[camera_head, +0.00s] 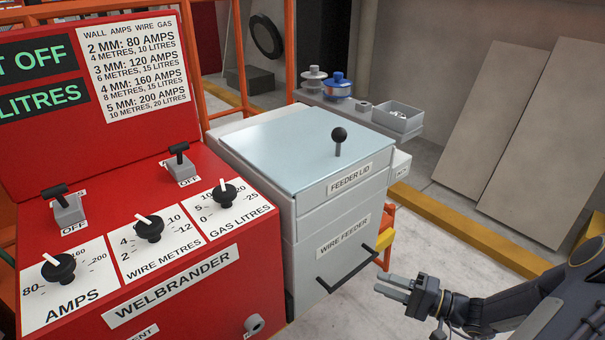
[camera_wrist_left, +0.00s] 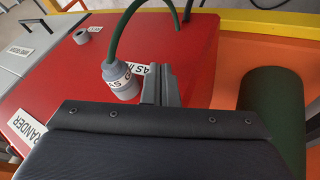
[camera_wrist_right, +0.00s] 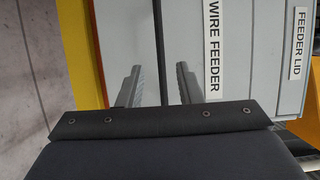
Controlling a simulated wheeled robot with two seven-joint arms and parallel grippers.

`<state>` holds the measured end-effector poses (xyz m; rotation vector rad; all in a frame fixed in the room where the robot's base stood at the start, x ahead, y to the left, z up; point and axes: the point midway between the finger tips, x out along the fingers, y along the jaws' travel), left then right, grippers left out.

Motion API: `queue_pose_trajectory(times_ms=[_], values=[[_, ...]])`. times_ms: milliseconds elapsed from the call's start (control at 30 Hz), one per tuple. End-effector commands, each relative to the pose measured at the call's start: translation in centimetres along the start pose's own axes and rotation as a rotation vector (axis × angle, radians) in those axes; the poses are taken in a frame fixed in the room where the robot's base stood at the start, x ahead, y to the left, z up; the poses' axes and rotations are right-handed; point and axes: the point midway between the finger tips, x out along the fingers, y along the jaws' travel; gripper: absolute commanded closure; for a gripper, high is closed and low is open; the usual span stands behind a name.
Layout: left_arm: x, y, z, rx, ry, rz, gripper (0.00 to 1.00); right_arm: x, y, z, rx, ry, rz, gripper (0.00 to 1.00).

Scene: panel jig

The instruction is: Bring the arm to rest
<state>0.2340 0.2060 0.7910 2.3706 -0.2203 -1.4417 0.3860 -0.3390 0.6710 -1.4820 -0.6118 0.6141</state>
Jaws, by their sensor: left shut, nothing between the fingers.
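My right gripper (camera_head: 384,284) is at the lower right in the head view, in front of the wire feeder's handle and apart from it. In the right wrist view its two fingers (camera_wrist_right: 156,72) stand apart with nothing between them, facing the wire feeder front. My left gripper is outside the head view. In the left wrist view its fingers (camera_wrist_left: 160,72) are together and empty, in front of the red welder's side. A grey hose connector (camera_wrist_left: 121,82) on a green hose is just left of them; I cannot tell whether they touch.
The red Welbrander panel (camera_head: 170,290) with knobs and switches fills the left. The wire feeder (camera_head: 345,245) stands beside it, its lid (camera_head: 290,150) down. A dark green cylinder (camera_wrist_left: 272,115) is right of my left gripper. A shelf behind holds spools (camera_head: 337,86) and a grey bin (camera_head: 397,117).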

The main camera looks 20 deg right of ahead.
Motion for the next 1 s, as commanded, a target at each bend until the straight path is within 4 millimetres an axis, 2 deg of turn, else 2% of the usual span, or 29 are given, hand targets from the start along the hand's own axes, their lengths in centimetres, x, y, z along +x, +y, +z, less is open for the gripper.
queue_pose_trajectory(times_ms=[167,267,400,500,633,800,1000], values=[[0.0,0.0,0.0,0.000,0.000,0.000,1.00,1.2,-1.2,1.3,-0.008,-0.078,0.045,0.68],[0.0,0.0,0.0,0.000,0.000,0.000,1.00,2.9,-3.2,4.2,-0.024,-0.222,0.151,0.68],[0.0,0.0,0.0,0.000,0.000,0.000,1.00,4.4,-6.1,10.0,-0.087,-0.439,0.397,0.68],[0.0,0.0,0.0,0.000,0.000,0.000,1.00,4.1,-7.7,13.6,-0.166,-0.522,0.583,0.68],[0.0,0.0,0.0,0.000,0.000,0.000,1.00,2.7,-9.2,17.0,-0.301,-0.535,0.789,0.68],[0.0,0.0,0.0,0.000,0.000,0.000,1.00,0.9,-10.4,19.0,-0.457,-0.453,0.933,0.68],[0.0,0.0,0.0,0.000,0.000,0.000,1.00,-0.5,-11.4,19.9,-0.593,-0.332,0.982,0.68]])
